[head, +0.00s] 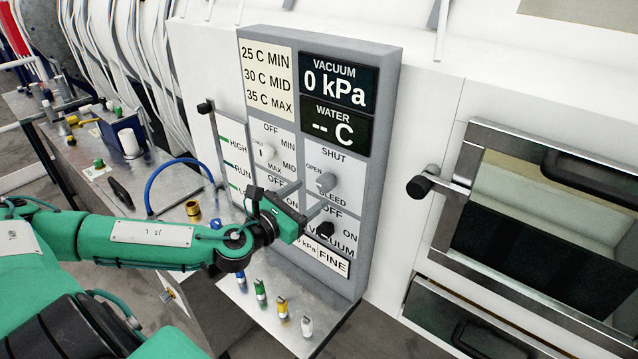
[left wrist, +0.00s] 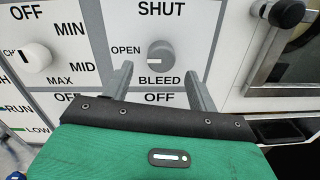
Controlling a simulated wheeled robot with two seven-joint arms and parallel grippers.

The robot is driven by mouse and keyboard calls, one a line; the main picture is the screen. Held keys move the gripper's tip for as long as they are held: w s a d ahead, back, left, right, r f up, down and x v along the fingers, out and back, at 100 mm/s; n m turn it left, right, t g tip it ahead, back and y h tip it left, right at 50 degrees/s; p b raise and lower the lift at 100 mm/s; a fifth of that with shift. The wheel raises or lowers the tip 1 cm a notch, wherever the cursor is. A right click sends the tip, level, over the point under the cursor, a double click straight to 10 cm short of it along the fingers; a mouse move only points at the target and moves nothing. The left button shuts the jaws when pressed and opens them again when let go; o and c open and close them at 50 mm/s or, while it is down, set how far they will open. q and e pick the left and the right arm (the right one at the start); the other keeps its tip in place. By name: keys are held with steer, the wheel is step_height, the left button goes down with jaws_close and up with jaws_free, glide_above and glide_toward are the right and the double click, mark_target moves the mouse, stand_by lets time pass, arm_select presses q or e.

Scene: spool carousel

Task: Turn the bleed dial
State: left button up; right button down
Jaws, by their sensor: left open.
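My left gripper (head: 311,192) is open in front of the panel. In the left wrist view (left wrist: 158,71) its two fingers are spread left and right of the dial and slightly below it, with nothing between them. I cannot tell whether the fingertips reach the panel. My right gripper is not in view.
A white chill dial (head: 267,152) is left of the bleed dial; a black vacuum knob (head: 325,230) is below it. The vacuum display (head: 338,85) reads 0 kPa. A chamber door with a black-knobbed handle (head: 421,186) stands right. Several small coloured-top fittings stand on the bench below.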

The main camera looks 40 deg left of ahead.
mark_target(322, 186)
arm_select(q)
steer(key=w, duration=0.1)
steer(key=w+p, duration=0.1)
steer(key=w, duration=0.1)
steer(key=shift+d+r, duration=0.15)
steer(key=shift+r, duration=0.05)
steer(key=shift+w+d+f+p, duration=0.15)
steer(key=shift+w+p, duration=0.35)
steer(key=shift+w, duration=0.3)
steer(key=c, duration=1)
